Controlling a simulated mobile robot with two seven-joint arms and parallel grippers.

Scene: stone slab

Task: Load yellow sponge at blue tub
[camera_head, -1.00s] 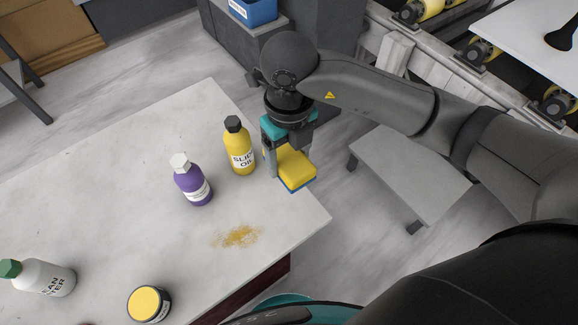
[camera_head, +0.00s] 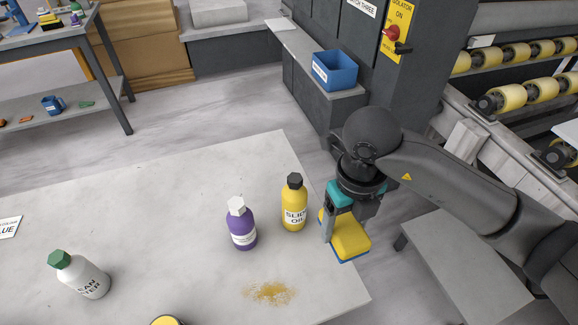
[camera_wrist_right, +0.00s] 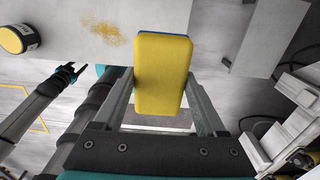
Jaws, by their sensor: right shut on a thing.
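The yellow sponge (camera_head: 346,234), with a blue underside, is held in my right gripper (camera_head: 335,232) at the right edge of the stone slab. In the right wrist view the sponge (camera_wrist_right: 163,75) sits between the two fingers of my right gripper (camera_wrist_right: 163,98). The blue tub (camera_head: 335,72), with a white label, stands on a grey ledge beyond the slab, up and slightly left of the gripper. The tub's bottom is hidden. My left gripper (camera_wrist_right: 68,72) shows small at the left of the right wrist view, fingers apart and empty.
On the slab (camera_head: 150,215) stand a yellow oil bottle (camera_head: 294,208), close left of the sponge, a purple bottle (camera_head: 241,226) and a white bottle (camera_head: 85,276). A brown spill (camera_head: 271,292) lies near the front. A low grey bench (camera_head: 465,265) is at right.

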